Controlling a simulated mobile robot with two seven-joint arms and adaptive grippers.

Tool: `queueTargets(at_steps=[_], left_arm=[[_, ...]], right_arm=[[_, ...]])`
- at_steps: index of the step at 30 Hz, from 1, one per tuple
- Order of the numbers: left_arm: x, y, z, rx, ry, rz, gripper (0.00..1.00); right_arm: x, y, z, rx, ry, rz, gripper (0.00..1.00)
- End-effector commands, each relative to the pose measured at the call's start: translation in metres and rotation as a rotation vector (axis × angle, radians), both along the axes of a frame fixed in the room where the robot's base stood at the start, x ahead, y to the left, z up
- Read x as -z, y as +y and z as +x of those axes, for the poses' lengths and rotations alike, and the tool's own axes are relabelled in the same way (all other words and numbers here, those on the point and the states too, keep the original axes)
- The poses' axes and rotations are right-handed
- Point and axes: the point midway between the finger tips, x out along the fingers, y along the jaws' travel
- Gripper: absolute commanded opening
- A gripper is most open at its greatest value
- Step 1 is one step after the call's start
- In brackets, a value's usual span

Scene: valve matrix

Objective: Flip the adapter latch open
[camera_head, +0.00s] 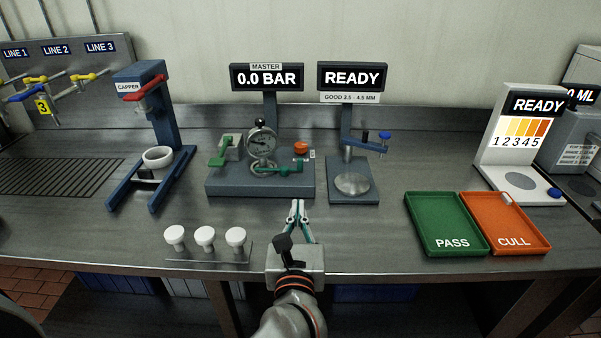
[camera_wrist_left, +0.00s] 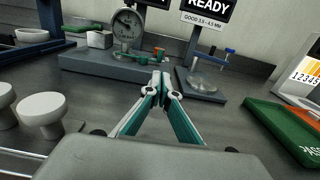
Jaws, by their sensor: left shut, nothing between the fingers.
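The gauge station under the MASTER 0.0 BAR display has a blue-grey base (camera_head: 225,190), a round dial gauge (camera_head: 262,142) and a small pale block. A green lever (camera_head: 217,158) sits at the block's left side, and a second green lever (camera_head: 290,170) lies across the front below the gauge. Which of these is the adapter latch, I cannot tell. My left gripper (camera_head: 298,206) is shut and empty, in front of the base's right part and apart from it. In the left wrist view its closed fingertips (camera_wrist_left: 160,80) point toward the station's right end. My right gripper is not in view.
Three white knob-like pieces (camera_head: 205,237) stand on a rack at the front left. A measuring stand (camera_head: 353,195) is right of the gauge station. The green PASS tray (camera_head: 435,215) and orange CULL tray (camera_head: 500,215) lie further right. The blue capper (camera_head: 160,110) stands left.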

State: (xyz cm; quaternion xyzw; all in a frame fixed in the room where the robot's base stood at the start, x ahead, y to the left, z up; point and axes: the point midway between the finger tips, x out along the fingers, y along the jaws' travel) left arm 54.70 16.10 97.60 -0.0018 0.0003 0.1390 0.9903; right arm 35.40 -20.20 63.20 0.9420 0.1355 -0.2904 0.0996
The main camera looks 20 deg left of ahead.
Motion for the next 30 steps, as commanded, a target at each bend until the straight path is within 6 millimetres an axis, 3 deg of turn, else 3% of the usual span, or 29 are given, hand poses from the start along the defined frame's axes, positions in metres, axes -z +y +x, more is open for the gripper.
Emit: queueTargets(at_steps=[8,21,30], left_arm=[[-0.002,0.006,0.021,-0.001,-0.003,0.005,0.0],[-0.002,0.03,0.102,-0.002,-0.003,0.006,0.0],[-0.001,0.038,0.132,-0.001,-0.001,0.004,0.0]], right_arm=[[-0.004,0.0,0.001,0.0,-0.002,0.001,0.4],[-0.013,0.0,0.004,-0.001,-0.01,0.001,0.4],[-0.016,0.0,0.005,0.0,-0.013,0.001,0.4]])
